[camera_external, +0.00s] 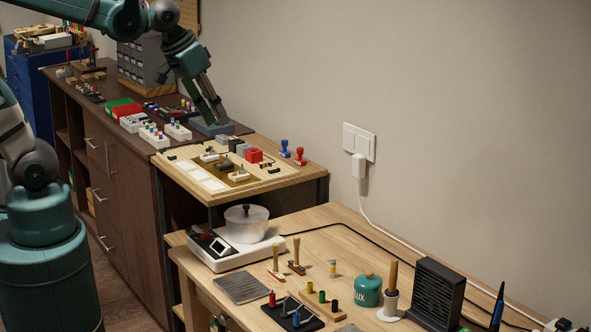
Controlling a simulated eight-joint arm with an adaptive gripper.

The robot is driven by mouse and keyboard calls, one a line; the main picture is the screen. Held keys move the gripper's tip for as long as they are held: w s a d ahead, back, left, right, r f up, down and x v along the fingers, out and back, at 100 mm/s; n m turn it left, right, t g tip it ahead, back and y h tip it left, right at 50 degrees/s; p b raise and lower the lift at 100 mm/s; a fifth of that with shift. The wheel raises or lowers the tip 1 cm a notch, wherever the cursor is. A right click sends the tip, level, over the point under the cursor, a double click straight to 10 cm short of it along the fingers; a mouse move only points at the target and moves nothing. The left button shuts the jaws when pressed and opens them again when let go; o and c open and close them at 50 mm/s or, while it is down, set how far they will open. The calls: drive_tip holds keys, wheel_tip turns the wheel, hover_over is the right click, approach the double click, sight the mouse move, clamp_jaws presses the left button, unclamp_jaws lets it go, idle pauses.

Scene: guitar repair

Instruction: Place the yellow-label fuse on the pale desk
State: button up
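My gripper (213,114) points down over the right part of the dark brown cabinet, just above or at a blue-grey block (211,127). Its fingers are close together and small in view; I cannot tell whether they hold anything. The pale desk (345,232) is the light wood table at lower right. A small upright piece with a yellow band (333,268) stands on it; it may be the yellow-label fuse, but its label is too small to read. White racks (154,137) with small coloured pieces sit on the cabinet left of my gripper.
A raised light wood shelf (290,179) with stamps and small blocks lies between cabinet and desk. On the desk stand a white device with a pot (246,224), a green tin (368,290) and a black slatted box (436,292). Bare wood shows along the desk's back.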

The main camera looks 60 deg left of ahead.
drive_tip(key=s+a+t, duration=0.2)
drive_tip(key=s+a, duration=0.3)
drive_tip(key=s, duration=0.3)
drive_tip(key=shift+s+a+y, duration=0.15)
drive_tip(key=shift+a+y, duration=0.15)
